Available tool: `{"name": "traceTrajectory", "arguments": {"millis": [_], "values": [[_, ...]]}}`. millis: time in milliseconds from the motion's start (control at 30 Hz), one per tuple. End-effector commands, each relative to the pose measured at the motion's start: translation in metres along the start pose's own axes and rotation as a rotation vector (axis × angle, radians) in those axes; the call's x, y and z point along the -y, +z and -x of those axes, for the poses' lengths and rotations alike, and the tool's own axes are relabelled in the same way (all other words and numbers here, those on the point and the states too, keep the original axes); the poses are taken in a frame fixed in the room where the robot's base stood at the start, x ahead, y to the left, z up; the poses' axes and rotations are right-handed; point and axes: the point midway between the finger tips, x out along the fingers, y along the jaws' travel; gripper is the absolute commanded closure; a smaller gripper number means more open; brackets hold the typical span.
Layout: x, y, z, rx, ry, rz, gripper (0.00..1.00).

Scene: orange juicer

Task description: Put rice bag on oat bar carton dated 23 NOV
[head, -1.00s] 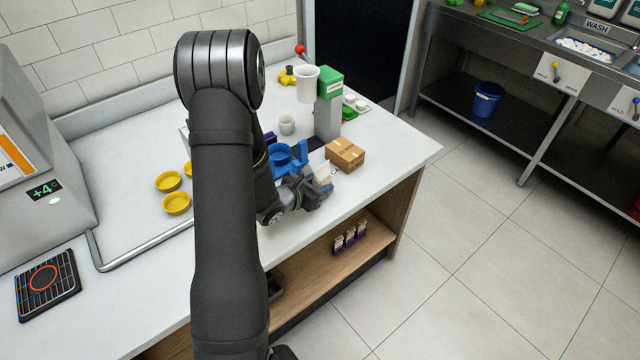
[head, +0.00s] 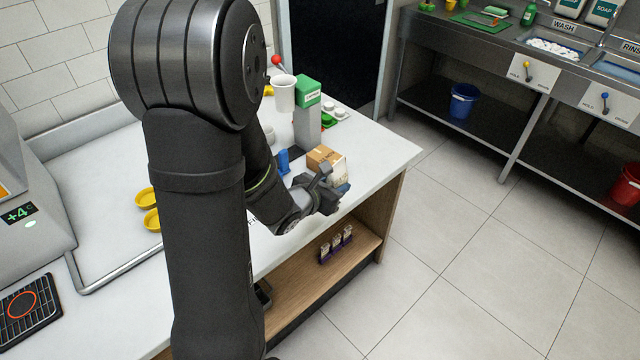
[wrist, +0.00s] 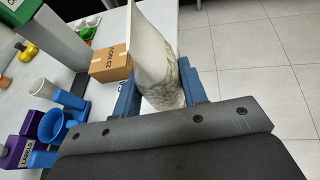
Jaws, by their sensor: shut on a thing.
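My gripper (head: 328,190) is shut on the rice bag (head: 341,170), a pale bag near the counter's front right edge. In the wrist view the bag (wrist: 156,62) stands between the blue fingers, white above and speckled below. A brown cardboard carton (head: 318,155) sits on the counter just behind the bag, partly hidden by it in the head view. In the wrist view the carton (wrist: 110,63) lies left of the bag, with dark upside-down print that seems to include NOV; I cannot read the number surely.
A grey stand with a green top (head: 308,110) and a white cup (head: 284,93) stand behind the carton. A blue funnel-like holder (wrist: 55,125) and a purple container (wrist: 20,152) are to its left. Small packs (head: 336,244) sit on the shelf below.

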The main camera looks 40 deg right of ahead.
Motion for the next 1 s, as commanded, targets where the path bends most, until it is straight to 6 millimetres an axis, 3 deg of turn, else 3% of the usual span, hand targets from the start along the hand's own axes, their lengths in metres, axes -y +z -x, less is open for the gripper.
{"name": "traceTrajectory", "arguments": {"millis": [167, 500, 700, 833, 1000], "values": [[0.007, 0.013, -0.007, 0.007, -0.017, -0.002, 0.84], [-0.013, 0.077, -0.074, 0.021, -0.135, -0.032, 0.84], [-0.026, 0.104, -0.1, 0.01, -0.162, -0.054, 0.84], [-0.034, 0.109, -0.107, 0.005, -0.165, -0.061, 0.84], [-0.064, 0.091, -0.116, 0.001, -0.164, -0.058, 0.84]]}}
